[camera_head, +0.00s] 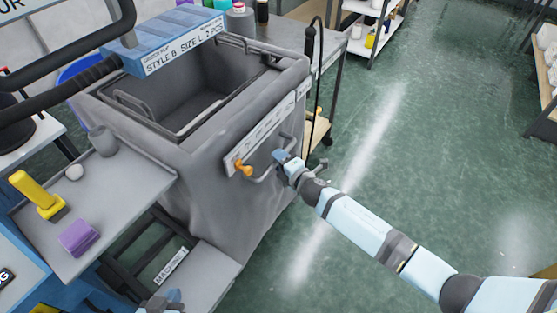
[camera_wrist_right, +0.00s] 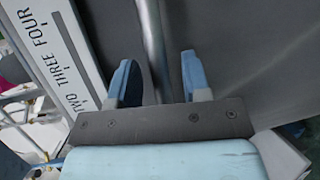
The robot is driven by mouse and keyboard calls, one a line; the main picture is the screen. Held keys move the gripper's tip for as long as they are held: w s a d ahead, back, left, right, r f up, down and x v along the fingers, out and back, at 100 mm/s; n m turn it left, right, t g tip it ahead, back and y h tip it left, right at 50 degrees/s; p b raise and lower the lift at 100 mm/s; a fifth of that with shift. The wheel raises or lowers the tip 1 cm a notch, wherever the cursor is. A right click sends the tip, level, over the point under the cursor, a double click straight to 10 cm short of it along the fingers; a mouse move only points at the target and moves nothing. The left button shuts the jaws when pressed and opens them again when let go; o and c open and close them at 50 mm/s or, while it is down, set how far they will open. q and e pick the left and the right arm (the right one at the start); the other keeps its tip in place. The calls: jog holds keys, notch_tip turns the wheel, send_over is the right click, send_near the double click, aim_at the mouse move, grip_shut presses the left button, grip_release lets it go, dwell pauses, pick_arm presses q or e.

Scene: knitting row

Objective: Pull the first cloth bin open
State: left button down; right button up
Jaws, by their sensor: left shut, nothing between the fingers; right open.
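The first cloth bin (camera_head: 225,200) is a large grey fabric box with an open top, in the middle of the head view. A label strip (camera_head: 238,157), an orange knob (camera_head: 243,168) and a metal handle (camera_head: 262,178) are on its front face. My right gripper (camera_head: 281,156) is open at the handle. In the right wrist view the grey bar of the handle (camera_wrist_right: 153,40) runs between the open fingers of my right gripper (camera_wrist_right: 157,82); I cannot tell whether they touch it. My left gripper (camera_head: 168,299) is low at the bottom edge, partly cut off, shut and empty, away from the bin.
A grey side table (camera_head: 120,215) with a yellow object (camera_head: 38,195) and a purple block (camera_head: 79,238) stands left of the bin. A blue box (camera_head: 165,42) sits above the bin's back. Green floor (camera_head: 400,150) is clear to the right. Shelves stand farther back.

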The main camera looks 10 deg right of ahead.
jog(key=shift+w+a+f, duration=0.1)
jog(key=shift+w+a, duration=0.15)
jog(key=shift+w, duration=0.25)
pick_arm(q)
jog(key=shift+d+r, duration=0.1)
jog(key=shift+d, duration=0.2)
pick_arm(e)
grip_shut()
pick_arm(q)
jog(key=shift+a+f, duration=0.25)
jog(key=shift+a, duration=0.05)
pick_arm(e)
jog(key=shift+s+d, duration=0.1)
jog(key=shift+d, duration=0.05)
